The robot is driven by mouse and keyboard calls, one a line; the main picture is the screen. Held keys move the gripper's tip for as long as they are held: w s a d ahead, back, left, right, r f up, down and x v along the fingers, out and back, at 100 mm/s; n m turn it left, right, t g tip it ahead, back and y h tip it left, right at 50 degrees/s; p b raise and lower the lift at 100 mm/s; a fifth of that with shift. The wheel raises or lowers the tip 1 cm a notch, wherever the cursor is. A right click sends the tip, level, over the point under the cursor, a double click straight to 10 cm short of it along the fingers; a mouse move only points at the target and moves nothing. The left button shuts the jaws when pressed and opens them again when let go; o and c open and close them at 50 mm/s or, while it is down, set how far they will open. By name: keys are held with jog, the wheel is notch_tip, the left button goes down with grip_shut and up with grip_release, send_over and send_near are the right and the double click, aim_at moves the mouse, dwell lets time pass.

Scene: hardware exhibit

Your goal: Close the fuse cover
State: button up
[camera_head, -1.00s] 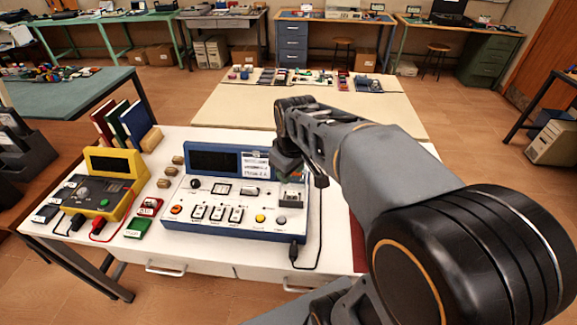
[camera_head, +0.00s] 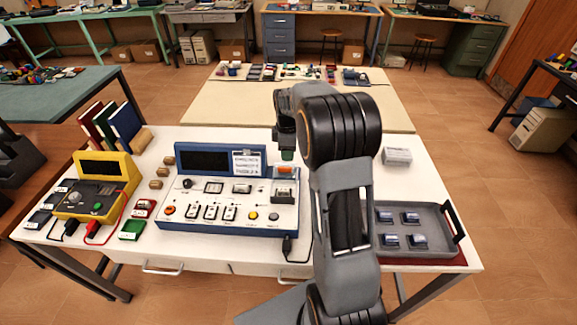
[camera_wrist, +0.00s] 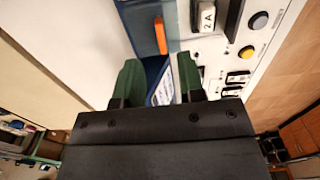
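The blue and white test panel (camera_head: 215,215) stands on the white table. At its right, a light fuse marked 2 A (camera_wrist: 207,15) shows uncovered in the wrist view. An orange strip, seemingly the edge of the raised fuse cover (camera_wrist: 160,36), stands behind it; it also shows in the head view (camera_head: 286,170). The rest of the cover is hard to make out. My gripper (camera_wrist: 160,82) has its two green fingers apart, with only the panel's blue part and white label visible beyond the gap. In the head view my gripper (camera_head: 287,155) is just behind the orange strip, partly hidden.
A yellow meter (camera_head: 98,192) with cables stands left. A grey tray (camera_head: 432,218) with several blue pieces and a grey block (camera_head: 397,156) lie right of my arm.

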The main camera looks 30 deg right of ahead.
aim_at(288, 168)
notch_tip(288, 168, down, 7)
jog(key=shift+f, duration=0.15)
dwell(0.4)
grip_shut()
dwell(0.4)
